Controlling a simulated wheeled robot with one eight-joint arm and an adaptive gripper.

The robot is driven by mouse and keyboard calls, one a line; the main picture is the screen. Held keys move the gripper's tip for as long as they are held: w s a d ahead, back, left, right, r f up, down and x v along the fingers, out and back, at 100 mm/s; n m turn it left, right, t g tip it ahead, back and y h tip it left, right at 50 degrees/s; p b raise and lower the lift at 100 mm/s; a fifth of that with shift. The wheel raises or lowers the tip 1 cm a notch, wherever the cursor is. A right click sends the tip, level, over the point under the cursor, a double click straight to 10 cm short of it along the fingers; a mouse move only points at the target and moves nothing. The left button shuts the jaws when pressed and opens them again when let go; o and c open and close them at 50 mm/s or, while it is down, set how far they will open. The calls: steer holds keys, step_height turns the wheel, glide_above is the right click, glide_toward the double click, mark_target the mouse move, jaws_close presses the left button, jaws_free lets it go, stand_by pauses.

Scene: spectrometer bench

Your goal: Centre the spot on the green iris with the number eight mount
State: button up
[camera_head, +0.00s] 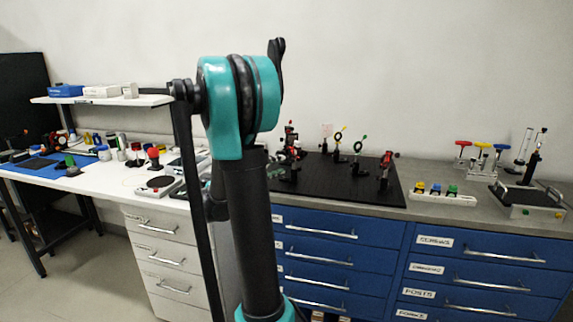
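A green-topped iris (357,147) stands upright on the black breadboard (330,193), with a yellow-topped one (338,137) to its left. A red and black mount (386,168) stands at the breadboard's right side. No number is readable, so I cannot tell which mount is number eight. I cannot make out the light spot. My arm rises in the middle of the view, left of the breadboard; I cannot make out my gripper.
Right of the breadboard are a white strip with coloured knobs (443,198), several coloured T-handled tools (480,155) and a grey instrument (529,196). Blue drawers (345,245) are below. A cluttered white bench (112,182) with a shelf (100,101) is at left.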

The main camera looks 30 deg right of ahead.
steer(key=a, duration=0.6)
steer(key=shift+s, duration=0.3)
